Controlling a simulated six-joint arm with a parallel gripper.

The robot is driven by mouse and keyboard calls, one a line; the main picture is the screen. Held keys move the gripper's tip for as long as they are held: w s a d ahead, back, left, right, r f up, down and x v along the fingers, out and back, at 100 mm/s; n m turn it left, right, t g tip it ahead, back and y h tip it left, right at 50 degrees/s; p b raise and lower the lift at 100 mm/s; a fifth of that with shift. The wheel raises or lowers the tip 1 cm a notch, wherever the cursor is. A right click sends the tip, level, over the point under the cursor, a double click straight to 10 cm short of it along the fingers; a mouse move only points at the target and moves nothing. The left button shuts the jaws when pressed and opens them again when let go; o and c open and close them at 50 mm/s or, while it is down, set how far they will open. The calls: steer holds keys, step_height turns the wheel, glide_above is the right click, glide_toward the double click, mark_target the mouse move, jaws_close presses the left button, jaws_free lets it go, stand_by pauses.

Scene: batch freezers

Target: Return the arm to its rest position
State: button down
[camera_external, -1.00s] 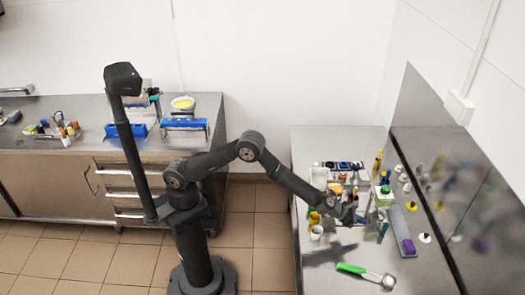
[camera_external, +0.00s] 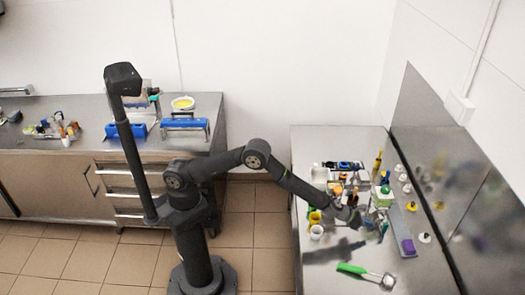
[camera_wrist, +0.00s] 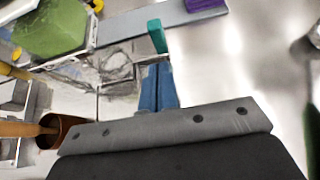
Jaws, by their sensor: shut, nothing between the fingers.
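My gripper (camera_external: 374,226) is at the end of my outstretched arm, low over the steel counter (camera_external: 320,275) on the right, close to the clutter of small items. In the wrist view its blue fingertips (camera_wrist: 158,88) are together with nothing between them. The arm is stretched out to the right from its base, bent at the elbow. Whether the fingertips touch the items below cannot be told.
Near the gripper are a green-topped container (camera_external: 385,191), a white cup (camera_external: 316,233) and a grey strip with a purple block (camera_external: 408,246). A green-handled scoop (camera_external: 365,275) lies at the front. The floor between the counters is free.

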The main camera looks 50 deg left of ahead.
mark_target(384, 226)
steer(key=shift+x, duration=0.8)
steer(key=shift+w+d+r, duration=0.1)
steer(key=shift+w+d, duration=1.1)
steer(key=shift+d, duration=0.05)
